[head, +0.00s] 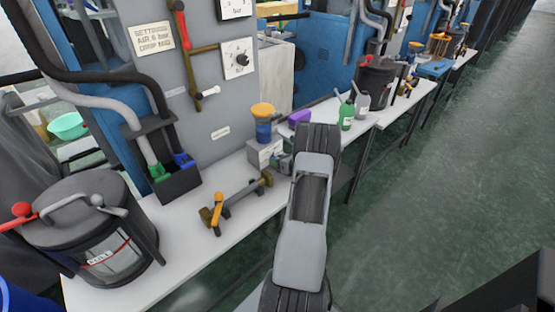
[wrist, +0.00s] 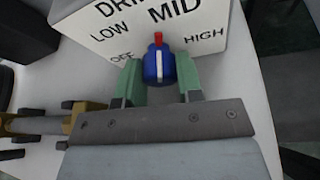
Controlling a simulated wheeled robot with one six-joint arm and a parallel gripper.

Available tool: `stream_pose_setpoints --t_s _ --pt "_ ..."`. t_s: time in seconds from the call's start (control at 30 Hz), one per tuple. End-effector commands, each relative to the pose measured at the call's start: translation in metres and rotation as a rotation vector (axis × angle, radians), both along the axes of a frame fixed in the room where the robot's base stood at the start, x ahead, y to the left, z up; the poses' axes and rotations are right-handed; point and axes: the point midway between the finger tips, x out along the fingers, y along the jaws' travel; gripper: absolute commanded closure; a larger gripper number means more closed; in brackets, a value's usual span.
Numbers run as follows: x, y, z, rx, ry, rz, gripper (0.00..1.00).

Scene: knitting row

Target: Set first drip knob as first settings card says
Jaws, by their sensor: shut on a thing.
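The drip box (head: 262,153) stands on the bench below, under an amber-topped blue cup (head: 263,112). In the wrist view the box face (wrist: 110,38) shows OFF, LOW, MID and HIGH. The blue drip knob (wrist: 158,67) has a white line and a red tip pointing up at MID. My gripper (wrist: 159,82) is shut on the knob, one green finger on each side. In the head view my arm partly hides the gripper.
A brass and dark fitting (head: 238,197) lies on the bench left of the drip box. A dark lidded pot (head: 95,230) stands at the bench's near left. A purple block (head: 299,117) and green bottle (head: 346,115) are behind my arm. The aisle floor (head: 450,180) is clear.

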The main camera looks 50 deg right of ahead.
Motion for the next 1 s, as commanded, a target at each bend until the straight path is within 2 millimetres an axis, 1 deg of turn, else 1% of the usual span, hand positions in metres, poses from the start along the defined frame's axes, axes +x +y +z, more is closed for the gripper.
stream_pose_setpoints --t_s 0.2,0.4,0.9,0.93,1.0 --pt "-0.0003 0.0008 -0.0006 0.094 -0.005 0.003 0.90" --pt "-0.0003 0.0006 -0.0013 0.138 -0.009 0.002 0.90" --pt "-0.0002 0.0008 -0.0017 0.149 -0.009 0.002 0.90" --pt "-0.0002 0.0008 -0.0017 0.149 -0.009 0.002 0.64" --pt "-0.0002 0.0007 -0.0015 0.149 -0.010 0.002 0.57"
